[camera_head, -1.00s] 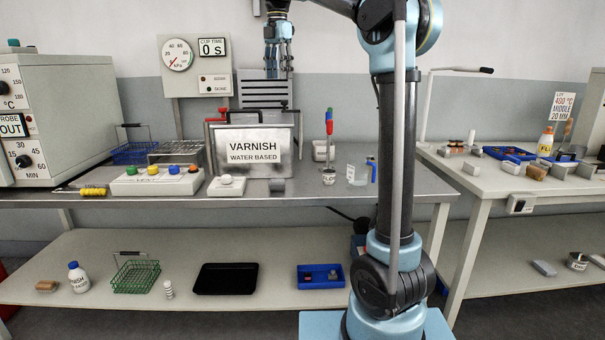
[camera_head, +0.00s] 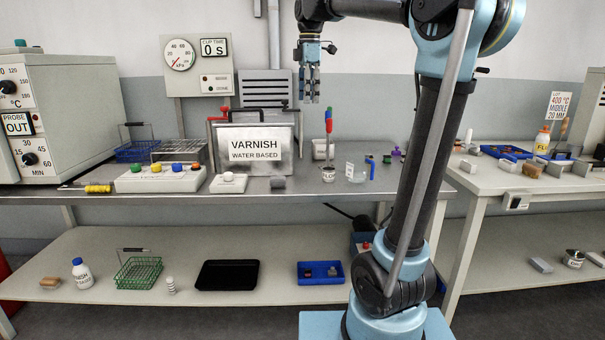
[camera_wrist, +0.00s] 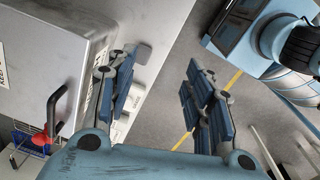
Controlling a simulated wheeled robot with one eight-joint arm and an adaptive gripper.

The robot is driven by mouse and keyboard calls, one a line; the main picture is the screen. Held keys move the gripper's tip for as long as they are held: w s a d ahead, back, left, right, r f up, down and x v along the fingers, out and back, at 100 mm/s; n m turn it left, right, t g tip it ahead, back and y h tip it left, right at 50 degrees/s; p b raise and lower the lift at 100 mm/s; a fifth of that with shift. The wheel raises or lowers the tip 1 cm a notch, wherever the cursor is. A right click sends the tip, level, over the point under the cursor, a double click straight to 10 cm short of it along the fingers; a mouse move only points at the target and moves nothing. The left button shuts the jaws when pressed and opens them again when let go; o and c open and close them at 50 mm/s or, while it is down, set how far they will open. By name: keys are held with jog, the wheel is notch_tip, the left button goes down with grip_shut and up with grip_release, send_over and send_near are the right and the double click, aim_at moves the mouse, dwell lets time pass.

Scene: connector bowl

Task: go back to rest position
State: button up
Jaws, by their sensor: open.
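My gripper (camera_head: 311,90) hangs fingers-down and empty in the head view, above the bench to the right of the varnish tank. In the wrist view its two blue-padded fingers (camera_wrist: 163,100) are spread wide with nothing between them. The floor and the bench edge show beyond the fingers. The varnish tank (camera_head: 281,152), a grey box with a black handle and a "VARNISH WATER BASED" label, stands on the bench. Nothing touches the fingers.
The bench (camera_head: 300,187) carries a button box (camera_head: 160,183), a blue basket (camera_head: 137,151) and a red-and-blue tool (camera_head: 328,120) near the gripper. A side table (camera_head: 490,182) at right holds small parts. The shelf below holds a black tray (camera_head: 228,274) and blue tray (camera_head: 306,281).

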jog(key=s+d+f+m, duration=0.5)
jog(key=s+f+m, duration=0.2)
jog(key=f, duration=0.6)
jog(key=s+d+f+m+t, duration=0.1)
jog(key=s+d+f+m, duration=0.5)
jog(key=s+f, duration=0.5)
jog(key=s+d+f+m, duration=0.6)
jog(key=s+f, duration=0.3)
jog(key=f, duration=0.6)
jog(key=shift+m+t, duration=0.3)
jog(key=shift+m, duration=0.5)
jog(key=shift+s+d, duration=0.1)
jog(key=shift+w+f, duration=0.25)
jog(key=shift+w, duration=0.2)
